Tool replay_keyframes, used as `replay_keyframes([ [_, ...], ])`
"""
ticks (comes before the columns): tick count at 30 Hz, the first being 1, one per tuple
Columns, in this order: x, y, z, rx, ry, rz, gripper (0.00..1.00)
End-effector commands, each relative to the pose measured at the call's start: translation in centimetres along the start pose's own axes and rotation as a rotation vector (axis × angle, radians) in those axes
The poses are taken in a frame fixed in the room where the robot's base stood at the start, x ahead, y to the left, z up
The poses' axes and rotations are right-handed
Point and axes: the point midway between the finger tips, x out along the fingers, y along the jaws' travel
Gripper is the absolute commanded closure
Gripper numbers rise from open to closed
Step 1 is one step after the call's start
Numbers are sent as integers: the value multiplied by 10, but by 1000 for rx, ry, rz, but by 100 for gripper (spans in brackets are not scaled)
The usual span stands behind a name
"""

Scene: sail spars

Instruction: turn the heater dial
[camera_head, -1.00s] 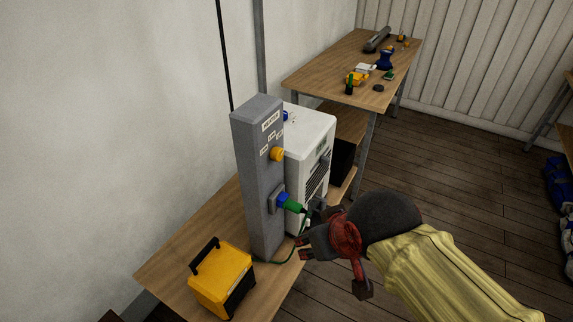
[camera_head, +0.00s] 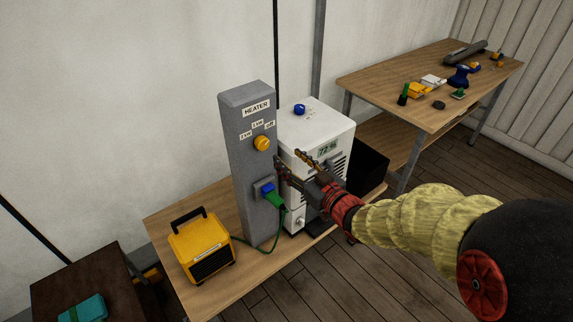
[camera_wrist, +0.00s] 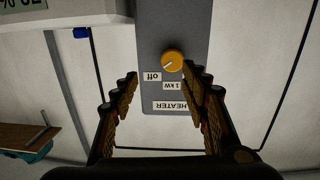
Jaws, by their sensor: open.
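The heater dial (camera_head: 262,143) is a round yellow-orange knob on the front of a tall grey post (camera_head: 240,195) labelled HEATER. Labels sit around the dial, among them "1 kW" and "off". In the wrist view the dial (camera_wrist: 173,61) shows a pale pointer line, and the picture is upside down. My gripper (camera_head: 287,156) is open and empty, to the right of the dial and slightly lower in the head view.
A blue and green plug (camera_head: 272,196) sits in the post below the dial, its green cable running to a yellow heater (camera_head: 201,248) on the bench. A white unit (camera_head: 316,130) with a display stands right of the post. A table with small tools (camera_head: 430,85) is behind.

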Motion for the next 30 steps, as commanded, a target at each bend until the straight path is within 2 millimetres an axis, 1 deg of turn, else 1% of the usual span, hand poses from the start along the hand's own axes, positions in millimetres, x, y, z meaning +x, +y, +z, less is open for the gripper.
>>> replay_keyframes([
  [1, 2, -6, 4, 9, 20, -25, 55],
  [4, 3, -14, 5, 20, 48, -56, 55],
  [7, 7, -16, 5, 23, 57, -67, 55],
  [10, 15, -17, 3, 23, 59, -67, 55],
  [28, 94, -22, -1, 24, 57, -66, 55],
  [30, 92, -21, -2, 23, 57, -64, 58],
])
